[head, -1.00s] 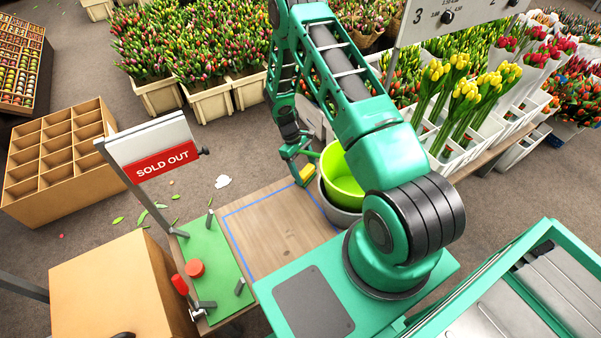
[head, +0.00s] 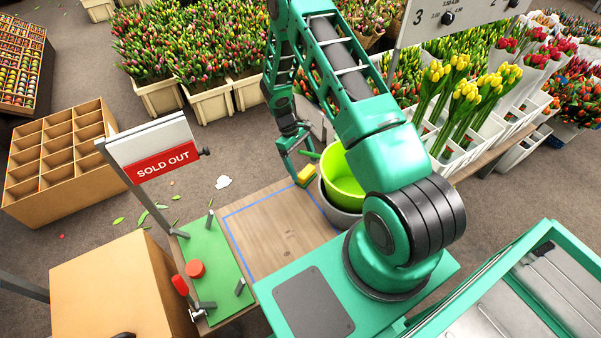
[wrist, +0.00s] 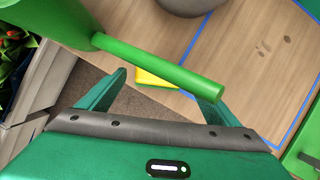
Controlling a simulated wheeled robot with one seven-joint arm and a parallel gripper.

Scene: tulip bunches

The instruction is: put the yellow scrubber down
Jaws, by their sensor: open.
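The yellow scrubber (head: 306,176) lies at the far right corner of the wooden board (head: 270,232), beside the lime green pot. In the wrist view the yellow scrubber (wrist: 152,79) shows just beyond my fingertips, partly hidden by a green handle. My gripper (head: 300,163) is at the scrubber in the head view, with its fingers pointing down. In the wrist view my gripper (wrist: 160,88) has its two fingers wide apart, with nothing clasped between them. Whether a finger still touches the scrubber is unclear.
The lime pot (head: 342,178) sits in a grey bowl (head: 338,212) right of the scrubber. A green mat (head: 212,262) with a red knob lies left. The blue-outlined board area is mostly clear.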

